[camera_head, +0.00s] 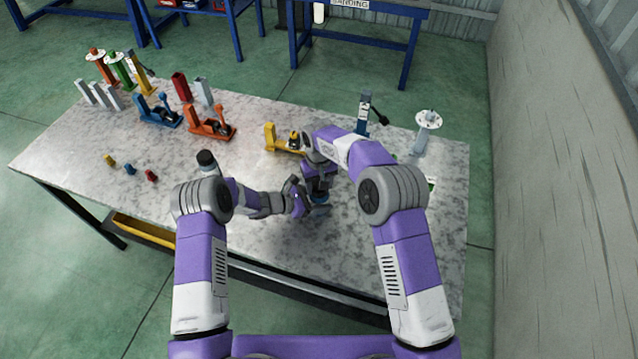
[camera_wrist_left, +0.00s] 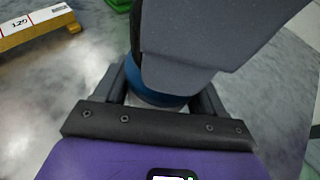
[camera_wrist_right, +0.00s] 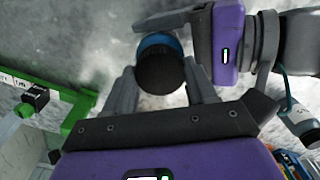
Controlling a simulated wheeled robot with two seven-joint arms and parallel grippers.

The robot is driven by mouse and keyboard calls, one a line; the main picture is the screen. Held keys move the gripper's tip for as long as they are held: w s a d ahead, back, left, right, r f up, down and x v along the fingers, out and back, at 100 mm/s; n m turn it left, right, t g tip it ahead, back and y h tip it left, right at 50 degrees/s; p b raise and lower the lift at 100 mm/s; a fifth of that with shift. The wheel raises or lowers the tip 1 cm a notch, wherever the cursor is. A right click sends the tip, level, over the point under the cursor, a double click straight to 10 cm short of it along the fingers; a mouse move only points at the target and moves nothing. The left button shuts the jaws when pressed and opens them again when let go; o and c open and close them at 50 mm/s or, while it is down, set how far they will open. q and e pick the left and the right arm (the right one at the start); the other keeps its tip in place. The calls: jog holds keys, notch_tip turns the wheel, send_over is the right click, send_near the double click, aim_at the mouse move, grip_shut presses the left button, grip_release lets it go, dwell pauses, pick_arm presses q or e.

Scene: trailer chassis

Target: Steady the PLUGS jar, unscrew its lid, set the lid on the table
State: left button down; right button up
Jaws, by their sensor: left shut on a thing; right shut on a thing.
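The PLUGS jar shows as a blue body (camera_wrist_left: 150,85) with a dark lid (camera_wrist_right: 160,70); its label is not readable. In the head view the jar (camera_head: 321,196) is mostly covered by my grippers near the table's front. My left gripper (camera_wrist_left: 158,98) is shut around the blue body, low down. My right gripper (camera_wrist_right: 162,82) comes from above and is shut on the dark lid, with a finger on each side. In the left wrist view the right gripper hides the lid. Whether the lid has turned or lifted cannot be told.
Orange (camera_head: 210,124), blue (camera_head: 158,112) and yellow (camera_head: 284,140) fixtures stand behind on the speckled table (camera_head: 235,130). A dark-capped container (camera_head: 207,160) stands left, beside my left arm. A green frame (camera_wrist_right: 72,112) is near my right gripper.

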jog(key=n, duration=1.3)
jog(key=shift+r, duration=0.2)
jog(key=shift+r, duration=0.95)
jog(key=shift+r, duration=0.1)
jog(key=shift+r, duration=1.95)
pick_arm(q)
grip_release()
